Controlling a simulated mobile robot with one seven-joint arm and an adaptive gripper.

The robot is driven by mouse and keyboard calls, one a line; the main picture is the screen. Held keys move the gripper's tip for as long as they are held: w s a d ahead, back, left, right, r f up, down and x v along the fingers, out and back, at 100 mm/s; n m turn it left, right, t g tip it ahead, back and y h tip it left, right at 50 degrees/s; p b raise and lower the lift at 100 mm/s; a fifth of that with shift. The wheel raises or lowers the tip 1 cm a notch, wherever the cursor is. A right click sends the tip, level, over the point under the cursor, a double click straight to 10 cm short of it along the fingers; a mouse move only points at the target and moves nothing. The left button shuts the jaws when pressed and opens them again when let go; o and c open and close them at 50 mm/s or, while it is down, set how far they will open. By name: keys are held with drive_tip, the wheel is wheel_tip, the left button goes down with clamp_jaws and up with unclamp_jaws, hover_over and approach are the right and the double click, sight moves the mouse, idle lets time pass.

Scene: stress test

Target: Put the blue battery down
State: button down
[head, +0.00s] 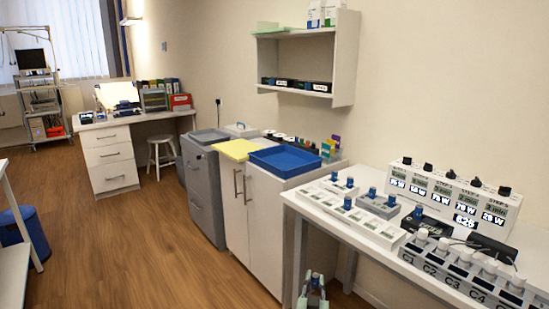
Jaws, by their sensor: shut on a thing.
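My gripper (313,292) is at the bottom edge of the head view, low in front of the white table's near left end. It is shut on a small blue thing, which looks like the blue battery (315,279); the jaws hide part of it. It is held up, below the height of the tabletop and apart from the table. Similar blue cylinders stand upright in a white tray (327,198) and in a grey block (377,207) on the table (299,206).
A row of white-capped bottles stands in a labelled rack (440,272) at the table's front right. A control box (440,190) with knobs and displays stands behind. A blue tray (287,160) lies on the white cabinet (256,205).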

drive_tip(key=s+a+f+y, duration=0.1)
drive_tip(key=s+a+f, duration=0.2)
drive_tip(key=f, duration=0.4)
drive_tip(key=s+a+f+n+y, duration=0.1)
drive_tip(key=s+a+f, duration=0.3)
drive_tip(key=f, duration=0.3)
drive_tip(key=s+a+f+n+y, duration=0.1)
drive_tip(key=s+a+f, duration=0.3)
drive_tip(key=f, duration=0.3)
drive_tip(key=shift+s+a+f, duration=0.2)
drive_tip(key=shift+a+f, duration=0.2)
